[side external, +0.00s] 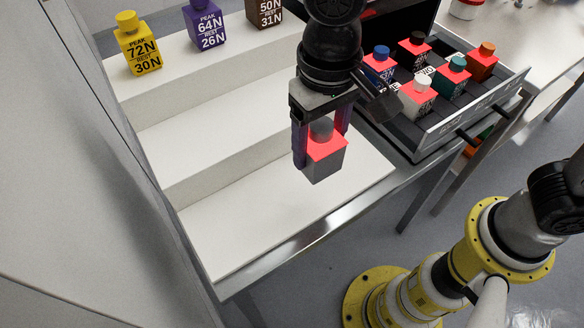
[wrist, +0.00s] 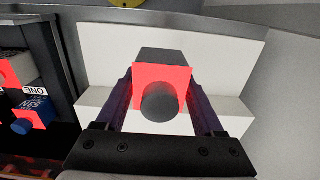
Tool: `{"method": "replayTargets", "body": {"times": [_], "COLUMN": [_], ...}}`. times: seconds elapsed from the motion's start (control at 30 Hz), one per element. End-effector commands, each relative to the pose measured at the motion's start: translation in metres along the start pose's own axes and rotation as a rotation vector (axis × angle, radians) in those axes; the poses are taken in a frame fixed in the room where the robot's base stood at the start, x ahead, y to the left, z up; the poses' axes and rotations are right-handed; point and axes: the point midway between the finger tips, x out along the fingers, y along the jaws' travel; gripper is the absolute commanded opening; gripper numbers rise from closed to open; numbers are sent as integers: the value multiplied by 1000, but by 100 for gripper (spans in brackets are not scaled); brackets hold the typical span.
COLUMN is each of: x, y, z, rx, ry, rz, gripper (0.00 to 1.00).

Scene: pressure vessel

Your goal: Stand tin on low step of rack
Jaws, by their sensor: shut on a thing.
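A grey tin (side external: 324,167) with a red top face and a dark grey cap is between the purple fingers of my gripper (side external: 322,146). My gripper is shut on it and holds it roughly upright, cap up, in the side view. In the wrist view the tin (wrist: 161,76) shows cap-first between both fingers. The white rack (side external: 165,108) has three steps. The low step (side external: 262,222) is bare where visible. The tin appears above the right part of this step; I cannot tell how large the gap is. The tin's label face is hidden.
Yellow (side external: 138,46), purple (side external: 205,24) and brown (side external: 265,10) tins stand on the high step. The middle step is bare where visible. An open drawer (side external: 440,128) with several red-topped tins lies right of the rack. A grey panel (side external: 70,170) borders the left side.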

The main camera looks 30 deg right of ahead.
Motion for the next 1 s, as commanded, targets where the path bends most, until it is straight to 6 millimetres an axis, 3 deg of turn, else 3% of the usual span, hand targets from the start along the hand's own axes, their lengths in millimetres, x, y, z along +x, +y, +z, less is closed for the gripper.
{"method": "replayTargets", "body": {"times": [0.13, 0.43, 0.63, 1.0], "x": [26, 47, 74, 81], "y": [-13, -26, -28, -28], "z": [-14, -26, -28, -29], "rx": [0, 1, 1, 1], "ry": [-3, -3, -3, 0], "rz": [3, 3, 3, 0], "gripper": [0, 0, 0, 0]}}
